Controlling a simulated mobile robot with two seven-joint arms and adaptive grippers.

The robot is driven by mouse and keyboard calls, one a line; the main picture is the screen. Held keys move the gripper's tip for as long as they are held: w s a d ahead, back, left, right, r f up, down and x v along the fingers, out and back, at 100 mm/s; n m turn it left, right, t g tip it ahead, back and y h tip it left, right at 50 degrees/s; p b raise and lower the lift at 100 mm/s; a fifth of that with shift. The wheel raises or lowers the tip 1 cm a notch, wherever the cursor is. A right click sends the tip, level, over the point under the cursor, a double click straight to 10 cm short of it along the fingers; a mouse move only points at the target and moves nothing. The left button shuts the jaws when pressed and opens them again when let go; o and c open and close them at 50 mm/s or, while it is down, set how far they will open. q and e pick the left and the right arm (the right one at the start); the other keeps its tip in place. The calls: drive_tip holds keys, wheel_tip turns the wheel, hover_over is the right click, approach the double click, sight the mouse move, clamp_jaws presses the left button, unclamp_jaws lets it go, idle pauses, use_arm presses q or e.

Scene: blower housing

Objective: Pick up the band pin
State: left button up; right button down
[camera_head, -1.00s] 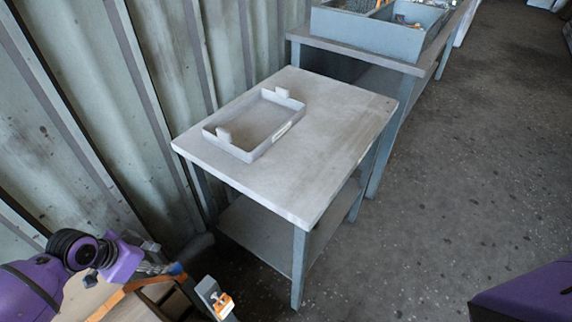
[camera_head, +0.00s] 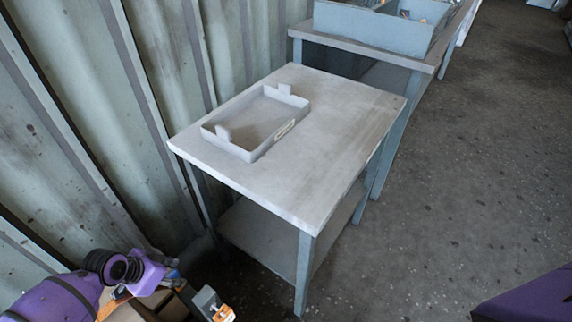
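I cannot make out a band pin anywhere in the head view. A grey shallow tray (camera_head: 240,145) with two upright tabs lies on the table and looks empty. My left gripper (camera_head: 212,304) is at the bottom left, low in front of the table and apart from it. Its grey and orange tip is cut by the bottom edge, so I cannot tell whether it is open or holds anything. My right gripper is not in view.
The grey table (camera_head: 340,120) has a clear top right of the tray and a lower shelf (camera_head: 265,235). A blue-grey bin (camera_head: 375,28) with small orange items stands on a bench behind. A corrugated wall (camera_head: 110,120) borders the left. Floor at right is open.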

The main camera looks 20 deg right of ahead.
use_arm(q)
clamp_jaws()
drive_tip(key=shift+r, duration=0.1)
